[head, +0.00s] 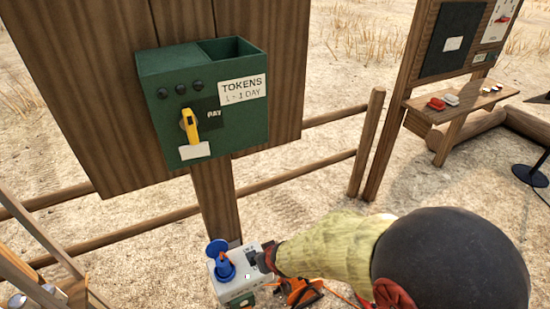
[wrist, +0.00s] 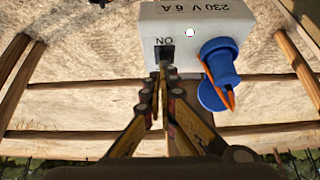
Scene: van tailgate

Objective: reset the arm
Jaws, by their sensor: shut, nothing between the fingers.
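My gripper (wrist: 165,68) is shut and empty in the wrist view. Its fingertips are at the lower edge of a black switch (wrist: 165,54) marked ON, on a white power box (wrist: 190,22) labelled 230 V 6 A. I cannot tell whether they touch it. A blue plug or socket cover (wrist: 219,62) with an orange strip sits beside the switch. In the head view the box (head: 238,292) stands low by a wooden post, and my arm reaches it from the right. The fingertips are mostly hidden there behind my wrist.
A green token box (head: 170,75) with a yellow lever (head: 190,126) hangs on a wooden board above. Wooden rails (head: 290,175) run behind the post. An orange object with a cable (head: 300,293) lies under my arm. A shelf (head: 460,101) with small items stands at the right.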

